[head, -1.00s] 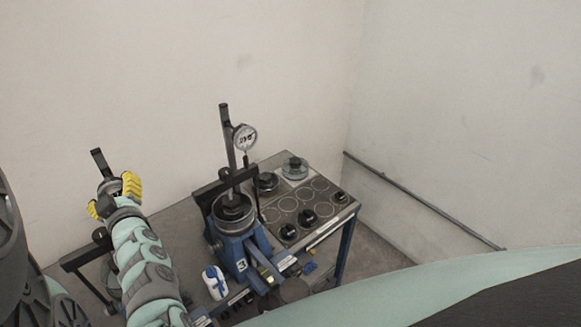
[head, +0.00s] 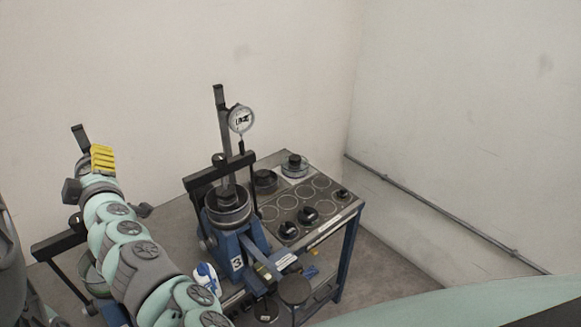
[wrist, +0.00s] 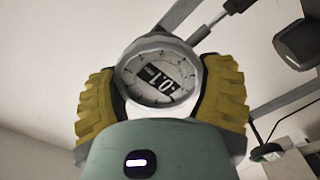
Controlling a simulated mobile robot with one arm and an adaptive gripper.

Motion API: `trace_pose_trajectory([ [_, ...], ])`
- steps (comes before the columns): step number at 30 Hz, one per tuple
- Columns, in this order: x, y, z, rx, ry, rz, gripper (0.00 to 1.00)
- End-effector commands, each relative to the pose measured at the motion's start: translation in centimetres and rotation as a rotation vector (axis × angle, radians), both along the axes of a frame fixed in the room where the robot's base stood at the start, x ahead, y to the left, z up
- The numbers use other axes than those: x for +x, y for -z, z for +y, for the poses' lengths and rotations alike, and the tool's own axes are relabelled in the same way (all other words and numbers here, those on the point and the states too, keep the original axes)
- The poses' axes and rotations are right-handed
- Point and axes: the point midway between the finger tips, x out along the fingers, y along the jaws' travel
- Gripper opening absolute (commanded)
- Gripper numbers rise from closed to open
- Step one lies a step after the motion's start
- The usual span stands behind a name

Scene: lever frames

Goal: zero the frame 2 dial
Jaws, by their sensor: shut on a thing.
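The left lever frame (head: 58,245), whose number is hidden, stands behind my arm; its post top (head: 80,138) shows. In the wrist view a round dial (wrist: 158,78) with a white face and small dark display sits between the yellow fingers of my gripper (wrist: 163,95). The fingers are shut on its rim from both sides. The display appears turned, with digits like "1.0" that I cannot read surely. In the head view my gripper (head: 102,160) is beside the post and hides this dial.
A blue lever frame marked 3 (head: 238,248) with its own dial (head: 241,119) stands right of my arm. Black weights (head: 308,215) sit on a ringed plate (head: 325,225) at the right. A white and blue item (head: 206,277) lies between the frames.

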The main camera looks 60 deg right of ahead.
Motion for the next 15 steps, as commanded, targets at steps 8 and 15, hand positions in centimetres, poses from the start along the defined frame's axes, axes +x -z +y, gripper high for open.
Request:
trace_pose_trajectory([
  [8,-0.01,0.23,0.09,-0.137,-0.001,0.039,0.36],
  [15,-0.02,0.15,0.01,-0.185,0.001,0.055,0.36],
])
